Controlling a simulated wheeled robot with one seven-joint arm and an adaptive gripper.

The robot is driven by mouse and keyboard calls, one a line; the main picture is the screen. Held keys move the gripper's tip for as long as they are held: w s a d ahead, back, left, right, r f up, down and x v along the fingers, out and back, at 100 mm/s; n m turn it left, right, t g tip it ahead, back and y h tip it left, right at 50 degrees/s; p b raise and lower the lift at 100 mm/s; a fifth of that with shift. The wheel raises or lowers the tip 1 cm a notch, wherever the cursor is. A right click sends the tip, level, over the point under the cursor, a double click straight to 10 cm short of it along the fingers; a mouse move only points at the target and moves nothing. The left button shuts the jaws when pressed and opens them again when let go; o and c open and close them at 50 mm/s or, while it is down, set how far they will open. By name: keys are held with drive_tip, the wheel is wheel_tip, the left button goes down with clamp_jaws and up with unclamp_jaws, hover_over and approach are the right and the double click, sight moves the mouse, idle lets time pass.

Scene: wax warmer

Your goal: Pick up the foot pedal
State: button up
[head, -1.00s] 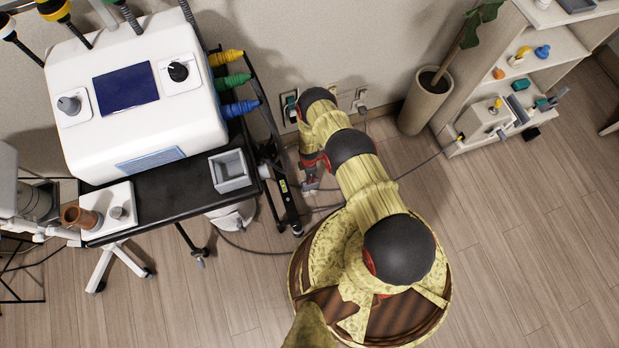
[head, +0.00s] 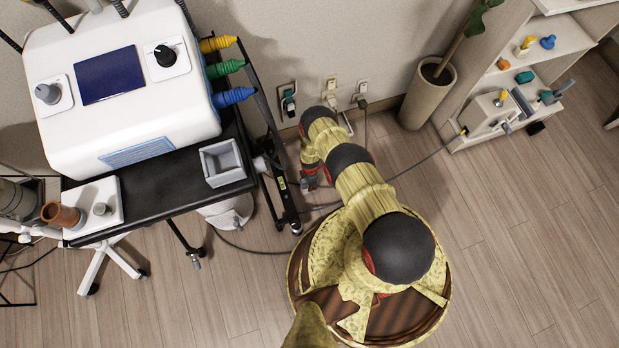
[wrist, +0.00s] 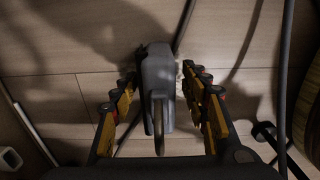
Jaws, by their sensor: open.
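A dark grey object that looks like the foot pedal (wrist: 157,85) shows in the middle of the wrist view, on or just above the wood floor. A thin rod or strip runs from it towards the camera. My gripper (wrist: 160,80) is open, with one yellow and black finger on each side of the pedal. In the head view my gripper (head: 310,180) is low, near the floor beside the cart, and the pedal cannot be made out clearly there.
A black cart (head: 160,190) with a white machine (head: 120,90) stands left of my arm. Cables (head: 270,250) run over the floor. Wall sockets (head: 330,90), a plant pot (head: 427,95) and a shelf (head: 540,75) lie behind and right. Floor at the right is clear.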

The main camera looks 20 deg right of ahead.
drive_tip(key=c, duration=1.1)
clamp_jaws()
